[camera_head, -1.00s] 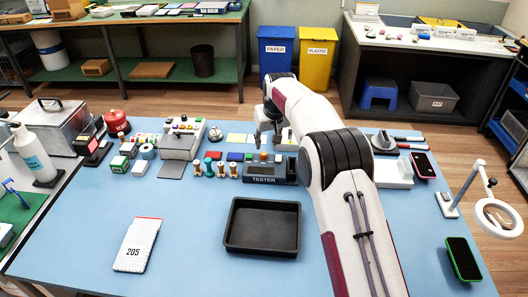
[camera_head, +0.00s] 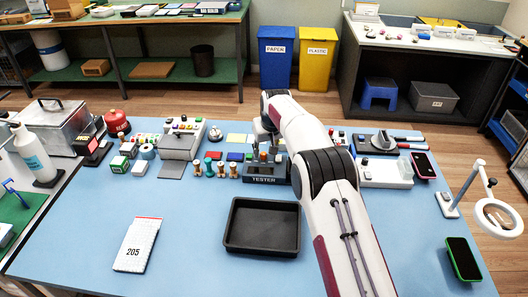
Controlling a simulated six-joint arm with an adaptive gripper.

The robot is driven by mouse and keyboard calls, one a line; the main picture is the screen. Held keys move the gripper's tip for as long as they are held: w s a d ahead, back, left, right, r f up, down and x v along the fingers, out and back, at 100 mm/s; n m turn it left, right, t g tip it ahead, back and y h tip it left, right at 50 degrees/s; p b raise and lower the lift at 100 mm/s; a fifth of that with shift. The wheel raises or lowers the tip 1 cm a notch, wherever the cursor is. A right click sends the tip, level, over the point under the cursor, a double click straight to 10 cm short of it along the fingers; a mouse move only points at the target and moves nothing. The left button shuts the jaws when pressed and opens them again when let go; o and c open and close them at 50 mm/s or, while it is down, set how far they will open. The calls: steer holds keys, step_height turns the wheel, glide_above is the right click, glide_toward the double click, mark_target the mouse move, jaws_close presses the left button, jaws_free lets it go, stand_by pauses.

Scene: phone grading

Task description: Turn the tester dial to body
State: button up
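The tester (camera_head: 263,181) is a dark box labelled TESTER at the back middle of the blue table, with a small orange-red part on top. Its dial is too small to make out, and its position cannot be read. My gripper (camera_head: 268,150) points down over the tester, close to its top. Its fingers are small and partly hidden by my arm. I cannot tell whether they are open or shut, or whether they touch the dial.
A black tray (camera_head: 229,245) lies in front of the tester. A white box marked 205 (camera_head: 137,246) is at front left. Several stamps (camera_head: 221,170) stand left of the tester. A phone (camera_head: 462,260) lies at right.

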steer(key=shift+x, duration=0.75)
steer(key=shift+c, duration=0.4)
jaws_close()
steer(key=shift+a+m+t+h, duration=0.15)
steer(key=shift+m+t+h, duration=0.25)
steer(key=shift+m, duration=0.9)
steer(key=shift+m+h, duration=0.3)
steer(key=shift+m, duration=0.7)
